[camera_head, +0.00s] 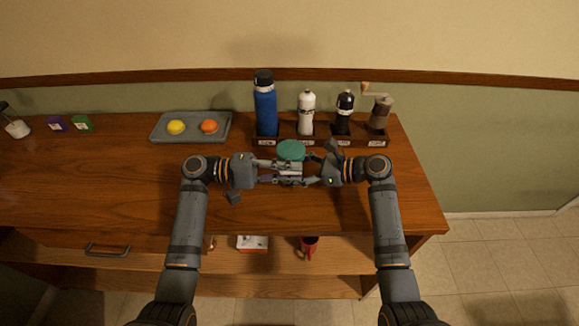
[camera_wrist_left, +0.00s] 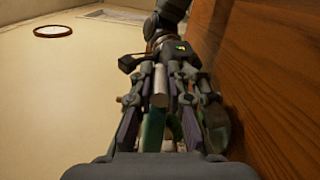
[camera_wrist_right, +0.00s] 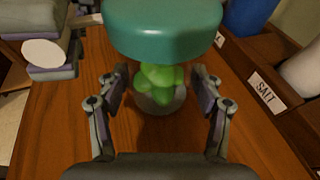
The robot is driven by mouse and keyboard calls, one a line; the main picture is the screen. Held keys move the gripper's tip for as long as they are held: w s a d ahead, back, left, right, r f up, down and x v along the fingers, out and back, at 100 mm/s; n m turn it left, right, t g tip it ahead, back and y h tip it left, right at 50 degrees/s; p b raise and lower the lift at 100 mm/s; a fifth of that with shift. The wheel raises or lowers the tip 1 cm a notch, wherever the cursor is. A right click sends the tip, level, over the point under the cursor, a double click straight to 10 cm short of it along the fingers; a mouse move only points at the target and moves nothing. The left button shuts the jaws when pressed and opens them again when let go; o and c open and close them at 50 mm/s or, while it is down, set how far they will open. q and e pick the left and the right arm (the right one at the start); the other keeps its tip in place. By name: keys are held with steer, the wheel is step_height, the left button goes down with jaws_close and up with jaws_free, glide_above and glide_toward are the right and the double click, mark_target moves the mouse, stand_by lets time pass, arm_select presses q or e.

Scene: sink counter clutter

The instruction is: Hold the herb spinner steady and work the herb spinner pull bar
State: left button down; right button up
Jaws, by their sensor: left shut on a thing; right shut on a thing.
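The herb spinner has a teal lid (camera_head: 291,150) over a clear bowl with green herbs (camera_wrist_right: 160,80). It stands upright on the wooden counter, and its lid fills the top of the right wrist view (camera_wrist_right: 162,28). My right gripper (camera_wrist_right: 160,92) has its fingers on both sides of the bowl, shut on it below the lid. My left gripper (camera_head: 289,171) is shut on the pull bar, a pale cylinder (camera_wrist_left: 160,85), in front of the spinner. The bar's round white end (camera_wrist_right: 43,53) shows in the right wrist view. The cord cannot be made out.
Behind the spinner, a wooden rack (camera_head: 290,142) holds a blue bottle (camera_head: 266,108), a white shaker (camera_head: 306,115), a black one (camera_head: 343,112) and a grinder (camera_head: 380,112). A grey tray (camera_head: 160,134) holds yellow and orange items. The left counter is mostly clear.

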arm_select(q)
steer(key=s, duration=0.4)
steer(key=c, duration=1.3)
jaws_free()
steer(key=shift+w, duration=0.1)
steer(key=a, duration=1.2)
